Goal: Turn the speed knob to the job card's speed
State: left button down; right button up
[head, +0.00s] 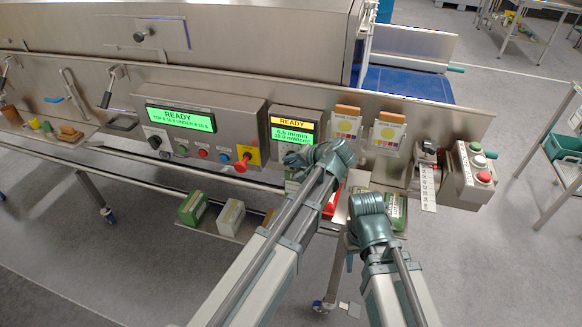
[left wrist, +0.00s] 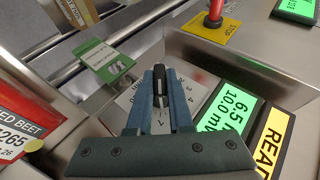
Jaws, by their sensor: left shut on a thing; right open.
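My left gripper (head: 300,158) is at the small control box below the yellow-and-green display (head: 291,129). In the left wrist view its two blue fingers (left wrist: 160,92) are shut on a black knob (left wrist: 158,80) with a white pointer line. The knob sits on a pale numbered dial plate (left wrist: 130,98), partly covered by the fingers. The display (left wrist: 226,115) reads READY, 6.5 m/min and a second value of 10.0. A red-and-white card (left wrist: 25,130) reads "…ED BEET". My right gripper (head: 357,190) is open, low on the right, its fingers hard to make out.
A larger panel (head: 205,120) with a green screen, buttons and a red knob on a yellow STOP plate (head: 248,156) stands to the left. Two colour cards (head: 345,125) hang to the right. A button box (head: 474,172) is at the far right. Several boxes (head: 193,208) stand on a lower shelf.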

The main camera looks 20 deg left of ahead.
pick_arm(q)
jog(key=shift+s+f+y+b, duration=0.1)
jog(key=shift+f+y+b, duration=0.05)
jog(key=shift+y+b, duration=0.4)
jog(key=c, duration=0.8)
grip_release()
